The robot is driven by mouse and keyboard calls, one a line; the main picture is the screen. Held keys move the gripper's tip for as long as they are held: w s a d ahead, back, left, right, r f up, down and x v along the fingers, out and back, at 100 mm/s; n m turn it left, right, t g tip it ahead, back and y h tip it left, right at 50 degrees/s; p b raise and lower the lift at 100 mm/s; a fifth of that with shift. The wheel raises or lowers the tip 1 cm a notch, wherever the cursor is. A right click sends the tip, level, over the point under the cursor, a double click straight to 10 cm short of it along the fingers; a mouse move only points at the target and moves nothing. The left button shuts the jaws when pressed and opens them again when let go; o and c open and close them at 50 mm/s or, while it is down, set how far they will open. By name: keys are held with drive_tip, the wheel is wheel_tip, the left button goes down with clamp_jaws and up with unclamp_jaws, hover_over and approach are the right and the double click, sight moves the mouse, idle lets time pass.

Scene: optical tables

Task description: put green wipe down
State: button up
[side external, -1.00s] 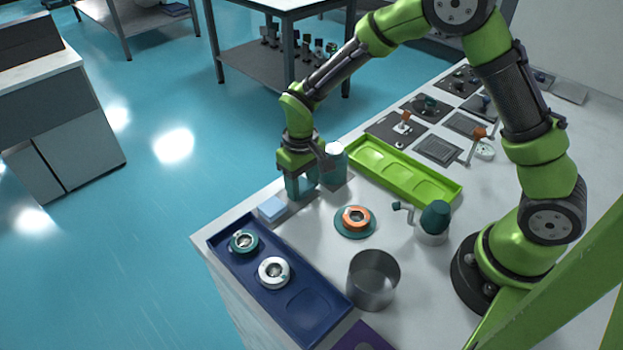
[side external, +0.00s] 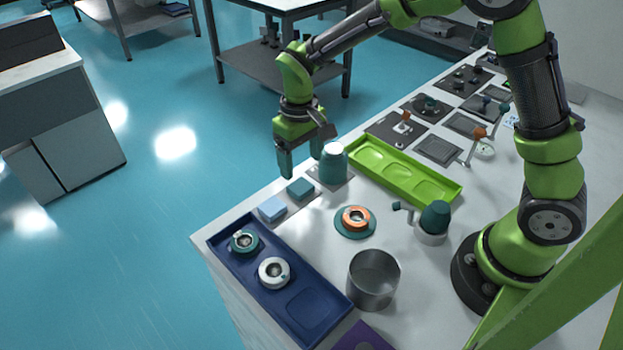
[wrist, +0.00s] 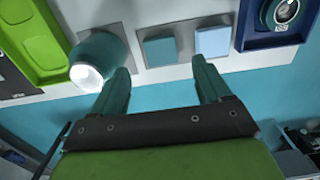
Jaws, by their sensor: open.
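The green wipe (side external: 300,188), a small teal-green block, lies flat on the white table near its edge, between a light blue wipe (side external: 272,208) and a teal cylinder with a white top (side external: 334,163). My gripper (side external: 303,168) is open and empty, raised above and behind the green wipe. In the wrist view the green wipe (wrist: 160,49) lies beyond the fingertips (wrist: 163,68), apart from them, with the light blue wipe (wrist: 212,41) to its right and the teal cylinder (wrist: 99,56) to its left.
A blue tray (side external: 300,317) holds two ring-shaped parts. A long lime-green tray (side external: 405,177) lies behind the cylinder. An orange-ringed part on a green disc (side external: 355,221), a metal cup (side external: 374,280) and a green-capped bottle (side external: 434,222) stand mid-table. The table edge is close to my gripper.

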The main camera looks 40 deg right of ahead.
drive_tip(key=s+d+r+m+t+y, duration=0.1)
drive_tip(key=s+d+r+t, duration=0.1)
drive_tip(key=s+r, duration=0.35)
drive_tip(key=s+d+r+m+t, duration=0.1)
drive_tip(key=s+d+r, duration=0.15)
drive_tip(key=r, duration=0.65)
drive_tip(key=s+d+r+m+t+y, duration=0.1)
drive_tip(key=s+t, duration=0.3)
drive_tip(key=s, duration=0.5)
drive_tip(key=shift+s+d+r+m, duration=0.4)
drive_tip(key=shift+d+r+m, duration=0.1)
drive_tip(key=shift+d, duration=0.2)
drive_tip(key=shift+o, duration=0.6)
